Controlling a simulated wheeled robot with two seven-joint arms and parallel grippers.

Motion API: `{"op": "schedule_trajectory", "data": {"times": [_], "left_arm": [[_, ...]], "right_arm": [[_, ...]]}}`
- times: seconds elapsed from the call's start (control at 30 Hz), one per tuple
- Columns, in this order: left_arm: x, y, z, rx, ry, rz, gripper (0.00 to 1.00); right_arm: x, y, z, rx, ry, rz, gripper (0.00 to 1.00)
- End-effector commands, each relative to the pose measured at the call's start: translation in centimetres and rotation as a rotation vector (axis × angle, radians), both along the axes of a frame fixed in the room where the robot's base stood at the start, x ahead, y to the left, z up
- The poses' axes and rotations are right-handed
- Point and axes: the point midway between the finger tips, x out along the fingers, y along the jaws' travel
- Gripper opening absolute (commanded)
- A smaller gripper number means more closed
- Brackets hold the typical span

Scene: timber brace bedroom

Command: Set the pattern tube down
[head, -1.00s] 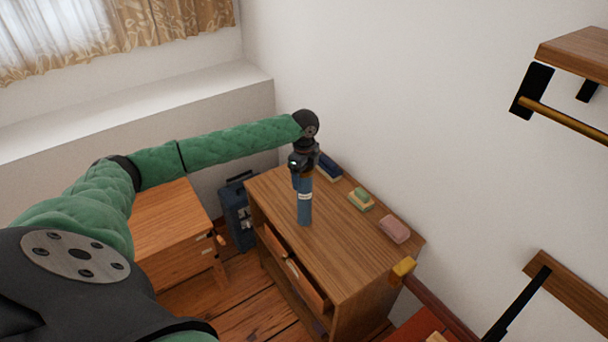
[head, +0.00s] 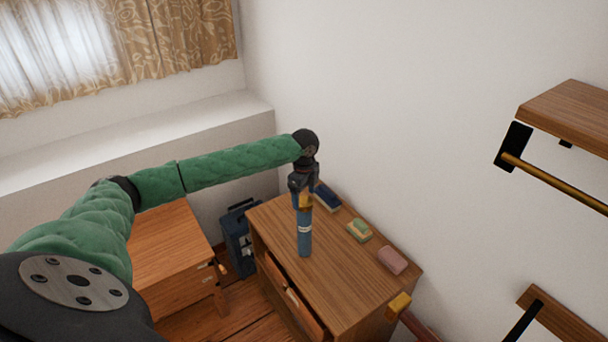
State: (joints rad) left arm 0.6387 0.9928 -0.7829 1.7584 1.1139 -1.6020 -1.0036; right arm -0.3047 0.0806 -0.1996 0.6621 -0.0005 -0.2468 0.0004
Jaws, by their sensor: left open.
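The pattern tube (head: 304,238) is a blue cylinder with a pale band and a yellowish top. It stands upright on the wooden dresser top (head: 345,285), near its front edge. My left gripper (head: 304,202) points down at the tube's upper end, with its jaws open around or just above the top; the exact gap is too small to tell. My right gripper is not in view.
On the dresser, a dark blue item (head: 327,197), a green and yellow block (head: 359,230) and a pink block (head: 392,260) lie along the wall side. A wooden cabinet (head: 170,245) and dark blue case (head: 240,235) stand left. A wall shelf (head: 570,115) is at right.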

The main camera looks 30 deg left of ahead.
Motion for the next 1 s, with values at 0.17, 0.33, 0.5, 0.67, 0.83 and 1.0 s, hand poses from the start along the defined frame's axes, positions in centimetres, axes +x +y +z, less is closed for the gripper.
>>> {"op": "schedule_trajectory", "data": {"times": [0.17, 0.33, 0.5, 0.67, 0.83, 1.0], "left_arm": [[0.0, 0.0, 2.5, 0.000, 0.000, 0.000, 0.75], [0.0, 0.0, 4.0, 0.000, 0.000, 0.000, 0.75], [0.0, 0.0, 5.3, 0.000, 0.000, 0.000, 0.75], [0.0, 0.0, 5.7, 0.000, 0.000, 0.000, 0.75], [0.0, 0.0, 5.7, 0.000, 0.000, 0.000, 0.75], [0.0, 0.0, 5.7, 0.000, 0.000, 0.000, 0.75]], "right_arm": [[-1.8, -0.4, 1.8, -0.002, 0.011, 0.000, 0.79], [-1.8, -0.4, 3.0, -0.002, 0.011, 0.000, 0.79], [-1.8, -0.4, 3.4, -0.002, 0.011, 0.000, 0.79], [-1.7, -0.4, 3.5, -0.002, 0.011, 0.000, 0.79], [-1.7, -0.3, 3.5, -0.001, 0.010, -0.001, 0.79], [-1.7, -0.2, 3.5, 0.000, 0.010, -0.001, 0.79]]}}
